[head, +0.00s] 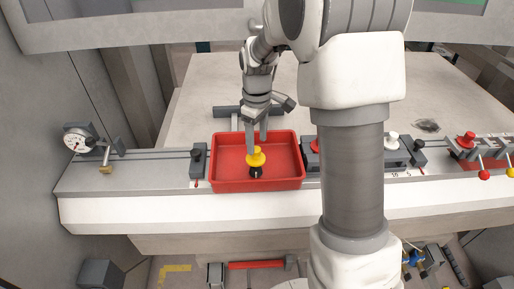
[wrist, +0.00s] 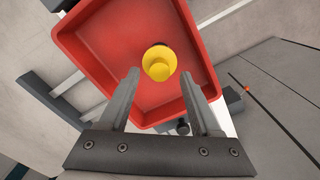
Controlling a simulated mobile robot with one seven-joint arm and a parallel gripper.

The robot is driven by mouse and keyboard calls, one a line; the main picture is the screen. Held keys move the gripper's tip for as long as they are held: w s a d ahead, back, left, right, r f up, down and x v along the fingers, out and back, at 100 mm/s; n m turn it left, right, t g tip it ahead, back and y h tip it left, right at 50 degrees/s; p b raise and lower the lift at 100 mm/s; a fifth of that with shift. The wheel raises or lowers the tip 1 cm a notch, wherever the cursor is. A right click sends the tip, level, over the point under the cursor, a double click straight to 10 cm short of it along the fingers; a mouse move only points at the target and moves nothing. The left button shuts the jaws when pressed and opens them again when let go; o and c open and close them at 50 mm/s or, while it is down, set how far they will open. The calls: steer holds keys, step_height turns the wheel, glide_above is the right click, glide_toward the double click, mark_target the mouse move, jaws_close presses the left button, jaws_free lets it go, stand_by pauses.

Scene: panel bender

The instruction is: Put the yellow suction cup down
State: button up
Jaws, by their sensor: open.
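The yellow suction cup (head: 256,156) stands in the red tray (head: 222,182), with a dark part at its lower end in the head view. In the wrist view the yellow suction cup (wrist: 159,62) is seen from above, in the middle of the red tray (wrist: 84,62). My gripper (head: 257,143) is over the tray, its fingers apart. In the wrist view my gripper (wrist: 165,85) is open, and the cup shows beyond and between the fingertips with nothing held. The exact gap between fingertips and cup is hard to tell.
The tray sits on the machine's front ledge (head: 130,190). A dial gauge (head: 77,138) is at the left. A dark clamp block (head: 198,160) stands just left of the tray. Red and white knobbed parts (head: 392,138) are to its right, partly behind my arm.

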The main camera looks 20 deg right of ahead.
step_height(320, 180, up, 8)
steer(key=s+r+m+t, duration=0.2)
steer(key=s+r+m, duration=0.2)
steer(key=s+r, duration=0.55)
steer(key=s+f+m+t, duration=0.2)
steer(key=s+m+t, duration=0.1)
steer(key=s, duration=1.1)
steer(key=shift+s+a+f+m+t, duration=0.2)
steer(key=shift+a+m+t, duration=0.15)
steer(key=shift+m, duration=0.45)
